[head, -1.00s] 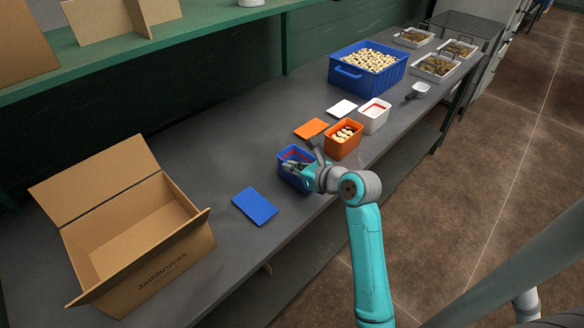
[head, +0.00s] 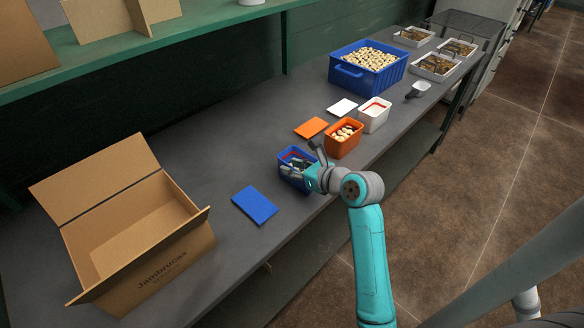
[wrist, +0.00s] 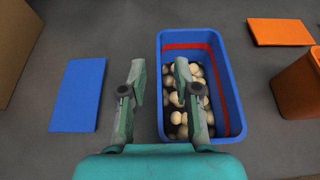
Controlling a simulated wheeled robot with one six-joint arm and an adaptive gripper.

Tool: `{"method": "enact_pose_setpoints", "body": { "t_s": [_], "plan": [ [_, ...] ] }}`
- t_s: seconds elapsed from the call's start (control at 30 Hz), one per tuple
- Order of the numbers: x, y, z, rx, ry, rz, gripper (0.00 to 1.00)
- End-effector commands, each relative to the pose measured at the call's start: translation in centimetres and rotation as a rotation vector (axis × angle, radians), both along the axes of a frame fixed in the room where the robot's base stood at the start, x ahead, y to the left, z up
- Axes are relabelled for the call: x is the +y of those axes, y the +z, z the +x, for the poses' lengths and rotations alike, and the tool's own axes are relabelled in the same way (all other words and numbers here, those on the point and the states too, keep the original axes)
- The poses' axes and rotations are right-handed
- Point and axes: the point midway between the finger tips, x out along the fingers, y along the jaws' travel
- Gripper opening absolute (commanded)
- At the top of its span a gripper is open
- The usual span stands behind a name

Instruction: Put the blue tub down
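The blue tub (head: 292,181) appears to stand upright on the grey table, left of the orange tub. In the wrist view the blue tub (wrist: 232,92) has a red band inside and several pale round pieces at its bottom. My gripper (head: 300,163) is at this tub. In the wrist view my gripper (wrist: 157,82) has its fingers spread: one is outside the tub's left wall, the other over its inside. A gap shows between each finger and the wall. My gripper hides part of the tub in the head view.
A blue lid (head: 255,205) lies left of the tub. The orange tub (head: 341,148), orange lid (head: 311,128), white tub (head: 374,120) and white lid (head: 342,107) are beyond it. An open cardboard box (head: 165,262) stands left; a large blue crate (head: 350,81) stands far back.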

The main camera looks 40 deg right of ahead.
Motion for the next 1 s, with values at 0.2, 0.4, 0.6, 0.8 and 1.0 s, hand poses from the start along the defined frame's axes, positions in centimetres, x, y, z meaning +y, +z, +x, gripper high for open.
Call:
{"method": "enact_pose_setpoints", "body": {
  "t_s": [0.2, 0.4, 0.6, 0.8, 1.0],
  "plan": [
    [-0.2, 1.5, -3.8, 0.0, -0.004, -0.001, 0.31],
    [-0.3, 3.0, -7.4, 0.0, -0.004, 0.0, 0.31],
    [-0.2, 4.0, -9.7, 0.0, -0.002, 0.0, 0.31],
    [-0.2, 4.3, -10.4, 0.001, -0.001, 0.0, 0.31],
    [0.5, 3.6, -10.4, 0.0, 0.011, -0.031, 0.31]
  ]
}}
